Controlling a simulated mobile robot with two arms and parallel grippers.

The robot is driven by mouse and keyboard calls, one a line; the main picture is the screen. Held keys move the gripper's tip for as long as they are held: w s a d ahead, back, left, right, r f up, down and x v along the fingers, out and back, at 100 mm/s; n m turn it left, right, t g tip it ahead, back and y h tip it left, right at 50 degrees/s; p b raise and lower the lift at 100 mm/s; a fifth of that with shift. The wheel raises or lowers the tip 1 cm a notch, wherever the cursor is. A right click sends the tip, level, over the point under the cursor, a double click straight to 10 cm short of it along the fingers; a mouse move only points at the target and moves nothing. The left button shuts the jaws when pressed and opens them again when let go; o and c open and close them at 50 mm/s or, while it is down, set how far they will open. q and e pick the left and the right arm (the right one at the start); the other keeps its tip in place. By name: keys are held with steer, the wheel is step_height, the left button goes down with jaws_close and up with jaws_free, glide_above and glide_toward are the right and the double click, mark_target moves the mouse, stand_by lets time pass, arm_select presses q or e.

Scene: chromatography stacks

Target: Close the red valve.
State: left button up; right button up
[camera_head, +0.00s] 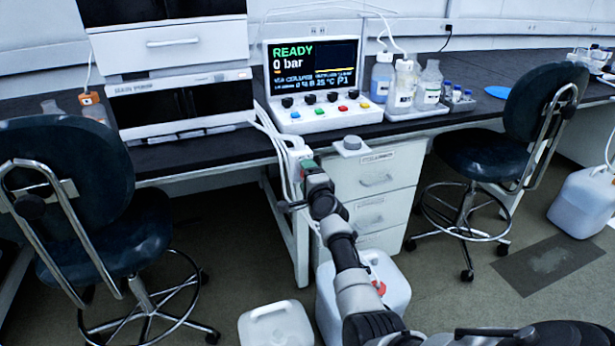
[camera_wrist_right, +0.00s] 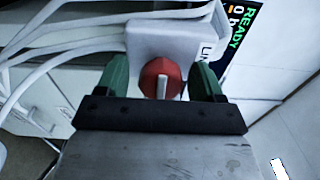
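The red valve (camera_wrist_right: 160,78) is a round red knob with a pale stripe, mounted on a white block (camera_wrist_right: 172,42) in the right wrist view. The stripe runs roughly upright in that view. My right gripper (camera_wrist_right: 161,80) has its two green fingers on either side of the knob, with a visible gap at each side. It is open and not gripping. In the head view my right gripper (camera_head: 316,183) is at the bench's front edge, just below the display unit, and largely hides the valve. My left gripper is not in view.
White tubes (camera_wrist_right: 60,55) run beside the valve block. A grey knob (camera_head: 352,143) on a white bracket sits just to the right at the bench edge. The display unit (camera_head: 312,75) reads READY, 0 bar. Stools (camera_head: 70,200) (camera_head: 505,150) stand either side; jugs (camera_head: 275,325) stand below.

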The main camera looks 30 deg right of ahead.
arm_select(q)
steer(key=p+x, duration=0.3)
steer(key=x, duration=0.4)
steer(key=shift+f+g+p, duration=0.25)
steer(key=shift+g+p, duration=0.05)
steer(key=shift+p, duration=0.05)
arm_select(e)
steer(key=v, duration=1)
steer(key=shift+s+a, duration=0.2)
steer(key=shift+s, duration=0.15)
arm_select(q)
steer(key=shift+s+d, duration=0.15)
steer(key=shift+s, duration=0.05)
